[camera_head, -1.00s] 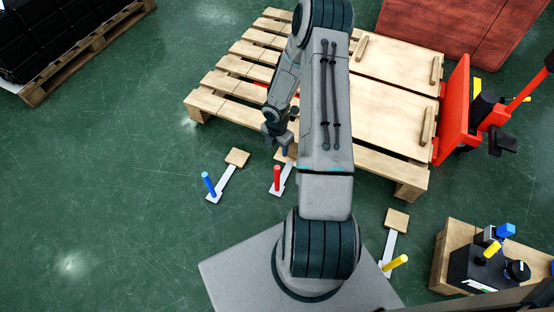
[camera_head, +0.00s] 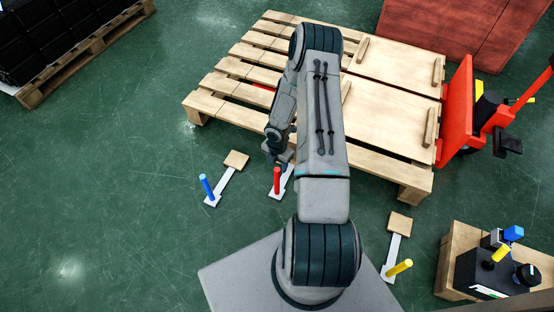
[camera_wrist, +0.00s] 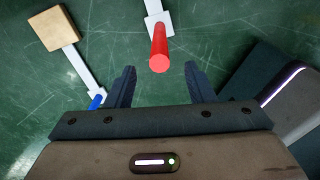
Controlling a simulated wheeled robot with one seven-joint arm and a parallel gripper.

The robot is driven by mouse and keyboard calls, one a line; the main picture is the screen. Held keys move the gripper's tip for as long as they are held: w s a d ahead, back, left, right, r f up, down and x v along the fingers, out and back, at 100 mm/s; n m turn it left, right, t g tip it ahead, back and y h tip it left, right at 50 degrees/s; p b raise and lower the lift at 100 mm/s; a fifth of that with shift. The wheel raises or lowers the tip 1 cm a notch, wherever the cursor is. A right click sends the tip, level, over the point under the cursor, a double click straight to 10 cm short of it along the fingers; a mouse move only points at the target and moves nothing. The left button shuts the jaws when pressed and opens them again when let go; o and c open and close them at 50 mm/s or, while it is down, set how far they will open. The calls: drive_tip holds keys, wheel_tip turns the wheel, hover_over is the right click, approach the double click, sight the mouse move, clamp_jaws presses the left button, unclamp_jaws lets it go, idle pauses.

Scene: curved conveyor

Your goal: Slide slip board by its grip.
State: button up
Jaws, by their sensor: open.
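A red upright grip (camera_head: 277,180) stands on a narrow white strip (camera_head: 286,181) on the green floor, left of my arm. It also shows in the wrist view (camera_wrist: 159,48). My gripper (camera_head: 281,163) is open and points down at this grip. In the wrist view the grip's top appears between the two fingertips (camera_wrist: 160,68), with a gap on each side. A similar white strip with a blue grip (camera_head: 207,187) and a wooden block (camera_head: 236,160) lies to the left. Another with a yellow grip (camera_head: 399,268) lies to the right. My gripper hides the red one's far end.
A wooden pallet (camera_head: 200,104) stands just behind, bearing two flat boards (camera_head: 385,118) with wooden bars. A red pallet jack (camera_head: 457,112) stands at its right. A black control box (camera_head: 482,274) is at lower right.

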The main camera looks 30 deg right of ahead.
sight(277, 174)
wheel_tip(277, 174, down, 8)
drive_tip(key=b, duration=0.2)
drive_tip(key=shift+r+b, duration=0.1)
drive_tip(key=shift+b, duration=0.2)
clamp_jaws()
